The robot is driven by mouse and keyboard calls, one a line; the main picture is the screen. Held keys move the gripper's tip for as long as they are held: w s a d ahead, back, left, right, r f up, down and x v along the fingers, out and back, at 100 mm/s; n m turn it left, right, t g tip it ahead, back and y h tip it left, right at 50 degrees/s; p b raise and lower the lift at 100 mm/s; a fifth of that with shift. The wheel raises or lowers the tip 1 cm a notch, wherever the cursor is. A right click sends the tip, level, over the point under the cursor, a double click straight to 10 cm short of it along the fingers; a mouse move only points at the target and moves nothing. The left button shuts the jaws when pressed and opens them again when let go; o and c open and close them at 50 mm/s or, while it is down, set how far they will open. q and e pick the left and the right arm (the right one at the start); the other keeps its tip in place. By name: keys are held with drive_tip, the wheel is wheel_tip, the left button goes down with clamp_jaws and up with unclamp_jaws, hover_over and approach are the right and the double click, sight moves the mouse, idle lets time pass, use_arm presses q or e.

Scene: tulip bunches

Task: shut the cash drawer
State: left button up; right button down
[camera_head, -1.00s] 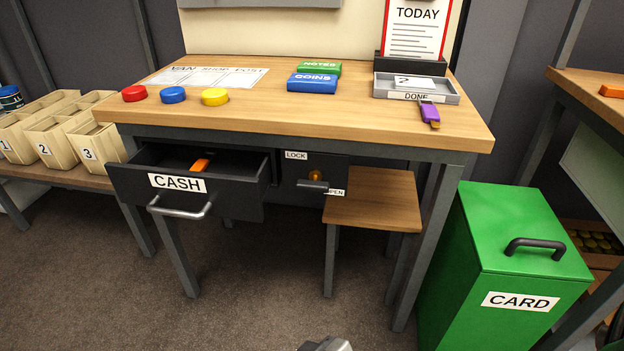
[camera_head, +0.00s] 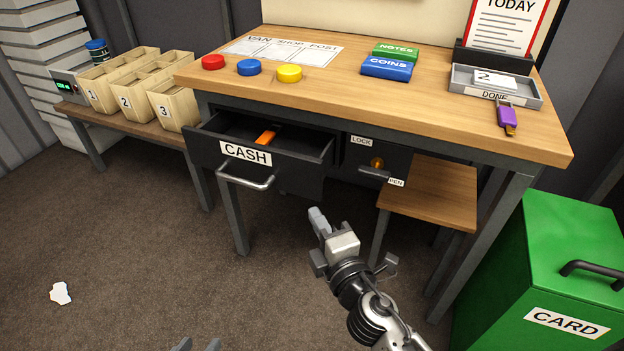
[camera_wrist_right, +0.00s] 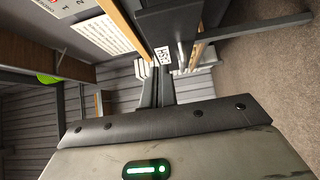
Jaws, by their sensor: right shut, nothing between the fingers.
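The dark cash drawer (camera_head: 292,174) hangs open under the wooden workbench, with a CASH label and a silver bar handle (camera_head: 247,183) on its front. An orange item (camera_head: 265,137) lies inside it. In the right wrist view the drawer's label (camera_wrist_right: 163,56) and handle (camera_wrist_right: 181,56) appear sideways, beyond my fingers. My right gripper (camera_head: 317,219) is shut and empty, below and right of the drawer front, apart from it.
A lock panel with a knob (camera_head: 377,163) and a lever is right of the drawer. A wooden stool (camera_head: 428,190) and a green CARD bin (camera_head: 560,255) stand further right. Numbered bins (camera_head: 125,103) stand on a low bench at left. The floor before the drawer is open, with a white scrap (camera_head: 60,293).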

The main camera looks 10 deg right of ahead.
approach(305, 171)
drive_tip(key=w+a, duration=0.3)
drive_tip(key=shift+w+d, duration=0.6)
drive_tip(key=shift+w, duration=0.3)
drive_tip(key=shift+w+d, duration=0.3)
drive_tip(key=shift+w, duration=0.15)
use_arm(q)
drive_tip(key=shift+s+a+r, duration=0.1)
drive_tip(key=shift+s+r, duration=0.05)
drive_tip(key=shift+r, duration=0.45)
use_arm(e)
drive_tip(key=shift+d, duration=0.1)
